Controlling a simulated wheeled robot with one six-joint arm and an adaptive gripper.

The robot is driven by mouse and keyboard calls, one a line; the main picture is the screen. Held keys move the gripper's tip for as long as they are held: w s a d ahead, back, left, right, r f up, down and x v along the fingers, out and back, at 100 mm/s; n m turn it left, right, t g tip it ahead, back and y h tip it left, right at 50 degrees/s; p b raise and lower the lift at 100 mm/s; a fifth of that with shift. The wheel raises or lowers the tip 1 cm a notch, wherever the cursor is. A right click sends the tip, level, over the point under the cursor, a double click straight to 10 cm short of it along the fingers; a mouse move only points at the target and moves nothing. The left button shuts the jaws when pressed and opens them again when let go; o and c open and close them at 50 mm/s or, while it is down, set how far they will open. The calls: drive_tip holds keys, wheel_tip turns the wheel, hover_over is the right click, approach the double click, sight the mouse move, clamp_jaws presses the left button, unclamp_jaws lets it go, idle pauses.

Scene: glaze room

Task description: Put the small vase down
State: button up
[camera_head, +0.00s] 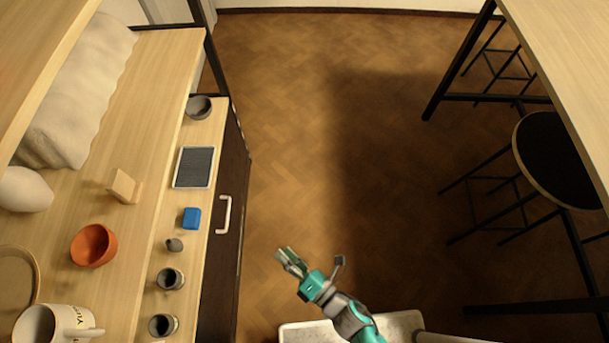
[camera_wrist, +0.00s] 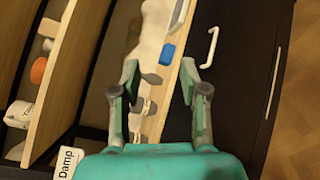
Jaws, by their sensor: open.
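My gripper (camera_head: 283,257) is open and empty, to the right of the counter's edge in the head view. In the wrist view my gripper (camera_wrist: 159,70) has its two fingers spread, with the narrow front ledge seen between them. A small dark grey vessel (camera_head: 174,244) stands upright on that ledge, apart from my gripper; it may be the small vase. Two larger grey cup-like vessels (camera_head: 170,278) (camera_head: 163,325) stand nearer on the same ledge. I cannot tell for sure which one is the small vase.
The front ledge also holds a blue block (camera_head: 191,218), a dark framed tray (camera_head: 195,167) and a grey bowl (camera_head: 199,107). An orange bowl (camera_head: 93,245) and a white mug (camera_head: 57,325) stand on the counter behind. A stool (camera_head: 556,160) stands right; the floor (camera_head: 300,130) between is clear.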

drive_tip(key=s+d+r+m+h, duration=0.3)
drive_tip(key=s+d+r+m, duration=0.2)
drive_tip(key=m, duration=0.5)
drive_tip(key=s+d+r+m+t+h, duration=0.1)
drive_tip(key=s+d+r+m+h, duration=0.3)
drive_tip(key=d+r+m, duration=0.4)
drive_tip(key=s+d+r+m+h, duration=0.4)
drive_tip(key=s+d+r+m, duration=0.2)
drive_tip(key=m, duration=0.7)
drive_tip(key=shift+s+d+r+t, duration=0.3)
drive_tip(key=shift+s+d+r, duration=0.15)
drive_tip(key=shift+d, duration=0.75)
